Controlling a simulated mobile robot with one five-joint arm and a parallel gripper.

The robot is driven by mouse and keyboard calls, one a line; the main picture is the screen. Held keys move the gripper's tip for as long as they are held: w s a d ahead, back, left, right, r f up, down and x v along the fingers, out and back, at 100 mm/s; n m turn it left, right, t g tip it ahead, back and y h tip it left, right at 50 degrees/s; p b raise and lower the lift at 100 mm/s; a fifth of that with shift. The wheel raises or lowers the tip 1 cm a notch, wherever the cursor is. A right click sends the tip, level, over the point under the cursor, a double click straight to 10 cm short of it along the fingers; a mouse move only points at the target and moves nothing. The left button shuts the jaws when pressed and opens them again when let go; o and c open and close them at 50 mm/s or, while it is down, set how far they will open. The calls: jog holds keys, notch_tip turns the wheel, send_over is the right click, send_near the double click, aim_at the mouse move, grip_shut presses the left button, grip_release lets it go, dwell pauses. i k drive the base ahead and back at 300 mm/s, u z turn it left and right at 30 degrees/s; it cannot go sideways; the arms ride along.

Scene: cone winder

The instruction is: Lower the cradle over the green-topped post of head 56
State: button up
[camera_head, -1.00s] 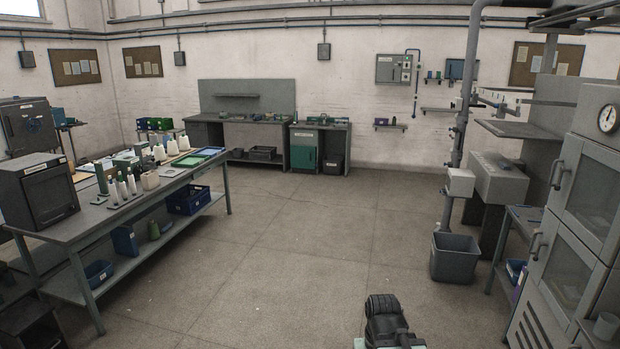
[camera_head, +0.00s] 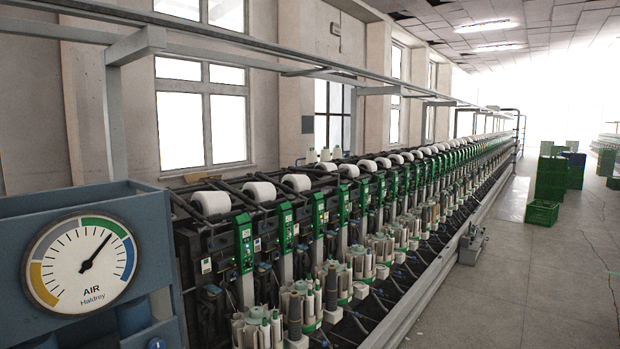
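A long cone winder (camera_head: 345,215) runs from the near left into the far distance, with a row of winding heads. Each head has a green-faced panel (camera_head: 243,243) and a white cone (camera_head: 211,203) on top. Bobbin holders (camera_head: 258,328) stand low along the front. The head numbers are too small to read, so I cannot tell which is head 56. I cannot make out the cradle or the green-topped post of that head. My gripper is not in view.
An air gauge (camera_head: 84,263) on a blue cabinet (camera_head: 150,215) fills the near left. Green crates (camera_head: 542,212) stand on the floor at right, and a grey box (camera_head: 473,244) sits by the machine's base rail. The floor aisle at right is otherwise clear.

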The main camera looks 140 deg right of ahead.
aim_at(320, 169)
jog(key=z, duration=5.1)
jog(key=k, duration=0.8)
jog(key=i, duration=0.8)
jog(key=z, duration=1.05)
